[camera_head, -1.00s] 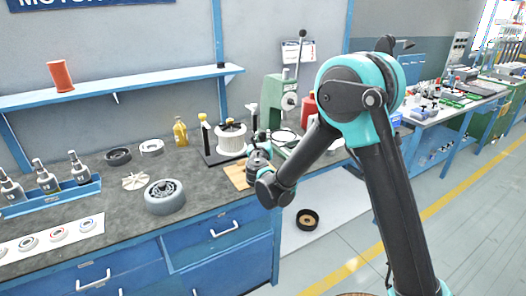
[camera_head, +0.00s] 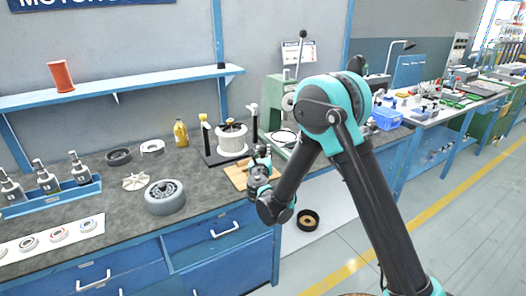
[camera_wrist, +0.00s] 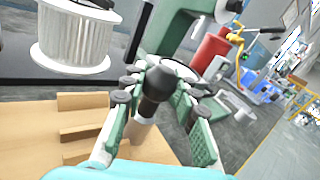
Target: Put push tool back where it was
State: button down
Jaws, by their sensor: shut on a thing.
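The push tool (camera_wrist: 157,86) has a rounded black knob and a pale shaft running down from it. My gripper (camera_wrist: 152,75) has its green fingers shut on the tool, one on each side of the knob. A wooden block (camera_wrist: 75,118) with raised strips lies below and to the left of the tool in the wrist view. In the head view the block (camera_head: 236,175) sits at the bench's front edge, with my gripper (camera_head: 262,158) at its right end. The tool's lower end is hidden, so I cannot tell whether it touches the block.
A white pleated filter (camera_head: 232,140) stands on a dark stand just behind the block. A green press (camera_head: 275,100) stands behind and to the right. A grey wheel (camera_head: 165,197) and a pale impeller (camera_head: 135,181) lie to the left. A dark ring (camera_head: 308,219) lies lower down.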

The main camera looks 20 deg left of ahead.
jog(key=c, duration=1.2)
grip_release()
jog(key=v, duration=1.2)
jog(key=w+d+m+g+h, duration=0.1)
jog(key=w+d+m+h, duration=0.3)
jog(key=d, duration=0.5)
jog(key=w+d+m+g+h, duration=0.1)
jog(key=w+d+m, duration=0.1)
jog(key=d+m, duration=0.5)
jog(key=s+d+m+g+h, duration=0.1)
jog(key=d+m+g+h, duration=0.25)
jog(key=d+m, duration=0.95)
jog(key=s+d+f+m+g+y, duration=0.1)
jog(key=s+d+f+m+g, duration=0.1)
jog(key=s+d+m, duration=0.3)
jog(key=s+d+f+m+g+y, duration=0.1)
jog(key=s+d+f+m+g, duration=0.1)
jog(key=s+d+m, duration=0.4)
jog(key=s+d+f+m+g+y, duration=0.1)
jog(key=s+d+f+m+g, duration=0.2)
jog(key=s+d+m, duration=0.3)
jog(key=shift+s+d+g+y, duration=0.1)
jog(key=shift+s+d, duration=0.25)
jog(key=shift+s, duration=0.45)
jog(key=shift+s+d+g+y, duration=0.15)
jog(key=shift+s+d, duration=0.2)
jog(key=shift+s, duration=0.4)
jog(key=shift+s+d+g, duration=0.1)
jog(key=shift+s+d, duration=0.25)
jog(key=shift+s, duration=0.45)
